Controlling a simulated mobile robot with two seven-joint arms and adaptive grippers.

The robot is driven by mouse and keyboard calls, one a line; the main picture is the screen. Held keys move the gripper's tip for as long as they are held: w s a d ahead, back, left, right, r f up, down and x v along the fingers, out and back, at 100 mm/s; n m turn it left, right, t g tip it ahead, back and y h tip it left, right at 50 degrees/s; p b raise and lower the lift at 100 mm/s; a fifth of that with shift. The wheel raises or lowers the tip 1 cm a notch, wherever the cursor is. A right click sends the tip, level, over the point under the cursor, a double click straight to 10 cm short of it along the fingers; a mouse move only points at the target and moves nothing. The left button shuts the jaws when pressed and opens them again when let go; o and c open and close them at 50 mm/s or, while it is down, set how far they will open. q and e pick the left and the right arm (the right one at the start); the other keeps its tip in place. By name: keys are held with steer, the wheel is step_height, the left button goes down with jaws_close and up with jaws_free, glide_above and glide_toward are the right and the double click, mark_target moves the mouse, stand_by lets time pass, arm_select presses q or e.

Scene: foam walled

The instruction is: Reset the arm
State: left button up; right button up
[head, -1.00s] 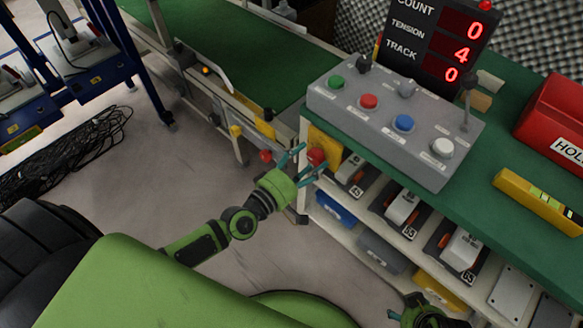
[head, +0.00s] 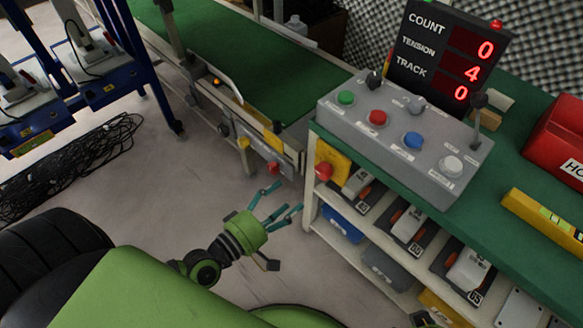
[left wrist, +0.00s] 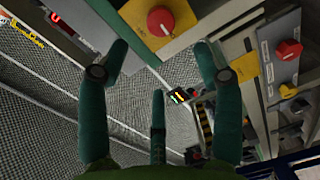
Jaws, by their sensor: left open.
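My left gripper (head: 284,198) is in front of the shelf end, with its teal fingers spread and nothing between them. The red knob on a yellow plate (head: 323,171) at the shelf's end is up and right of the fingertips, clear of them. In the left wrist view my left gripper (left wrist: 160,70) shows three fingers apart, with a red knob on yellow (left wrist: 161,21) beyond them at the top. Only a dark sliver, perhaps of my right arm, shows at the bottom edge of the head view; no right fingers show.
A grey control box (head: 400,140) with coloured buttons and levers stands on the green bench, before a display (head: 450,55) reading 0, 4, 0. A green conveyor (head: 235,60) lies behind. Black cables (head: 70,165) lie on the floor at left. Floor around the gripper is clear.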

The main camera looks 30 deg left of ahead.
arm_select(q)
steer(key=s+d+f+m+g, duration=0.3)
steer(key=d+f+m+g, duration=0.35)
steer(key=m, duration=0.35)
step_height(320, 180, down, 6)
steer(key=s+a+m+g+y, duration=0.3)
steer(key=s+a+f+m+g+y+p, duration=0.1)
steer(key=s+a+f+g+p, duration=0.1)
steer(key=s+p, duration=0.9)
steer(key=s+a+f+g+y+p, duration=0.1)
steer(key=s+a+g+p, duration=0.3)
steer(key=s+p, duration=0.8)
steer(key=a+y+p, duration=0.1)
steer(key=p, duration=0.2)
steer(key=shift+s+a+f+m, duration=0.2)
steer(key=shift+s+f+m, duration=0.1)
steer(key=shift+f+m, duration=0.1)
arm_select(e)
steer(key=s+d+f+g, duration=0.1)
steer(key=s, duration=0.8)
steer(key=s+d+f+g, duration=0.1)
steer(key=s+d, duration=0.1)
steer(key=s, duration=0.8)
